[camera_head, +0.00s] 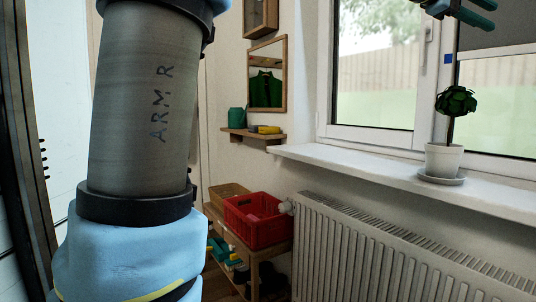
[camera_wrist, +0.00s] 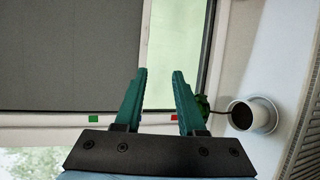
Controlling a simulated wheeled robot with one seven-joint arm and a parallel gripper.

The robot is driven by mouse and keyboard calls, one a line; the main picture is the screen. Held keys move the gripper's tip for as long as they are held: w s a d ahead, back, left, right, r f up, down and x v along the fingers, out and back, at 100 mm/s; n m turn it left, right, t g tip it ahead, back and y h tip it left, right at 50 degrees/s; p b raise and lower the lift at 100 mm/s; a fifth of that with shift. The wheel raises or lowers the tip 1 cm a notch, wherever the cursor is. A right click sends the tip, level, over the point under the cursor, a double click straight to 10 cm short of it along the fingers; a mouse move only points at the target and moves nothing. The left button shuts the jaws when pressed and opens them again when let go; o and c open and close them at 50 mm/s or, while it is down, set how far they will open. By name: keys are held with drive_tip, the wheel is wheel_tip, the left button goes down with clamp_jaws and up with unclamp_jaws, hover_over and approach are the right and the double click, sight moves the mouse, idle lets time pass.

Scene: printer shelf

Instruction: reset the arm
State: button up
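My gripper (camera_head: 494,15) shows at the top right of the head view, partly cut off by the frame edge, raised in front of the window. In the wrist view, its two teal fingers (camera_wrist: 160,73) stand apart with nothing between them, so it is open and empty. My arm, a grey tube with light blue joints, fills the left of the head view and hides what lies behind it.
A potted plant (camera_head: 444,160) stands on the white windowsill (camera_head: 385,178), below my gripper; its pot (camera_wrist: 250,118) also shows in the wrist view. A radiator (camera_head: 400,250) is under the sill. A red crate (camera_head: 258,232) sits on a wooden shelf beside it.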

drive_tip(key=w+a+f+t+y, duration=0.1)
drive_tip(key=w+a+f+y, duration=0.25)
drive_tip(key=a+f, duration=0.5)
drive_tip(key=w+a+f+t+y, duration=0.15)
drive_tip(key=w+a+f, duration=0.35)
drive_tip(key=f, duration=0.7)
drive_tip(key=w+a+f+y, duration=0.35)
drive_tip(key=a+f, duration=0.35)
drive_tip(key=f, duration=0.3)
drive_tip(key=s+a+f+m+g+y, duration=0.25)
drive_tip(key=s+a+f, duration=0.35)
drive_tip(key=a+f, duration=0.6)
drive_tip(key=s+a+f+m+g+y, duration=0.15)
drive_tip(key=s+a+f+y, duration=0.35)
drive_tip(key=a+f, duration=0.7)
drive_tip(key=s+a+r+p, duration=0.1)
drive_tip(key=r+p, duration=0.8)
drive_tip(key=r, duration=0.1)
drive_tip(key=s+a+r+h+p, duration=0.1)
drive_tip(key=a+r+p, duration=0.1)
drive_tip(key=r+p, duration=0.8)
drive_tip(key=shift+r+t+p, duration=0.3)
drive_tip(key=shift+r+t, duration=0.05)
drive_tip(key=shift+r, duration=0.25)
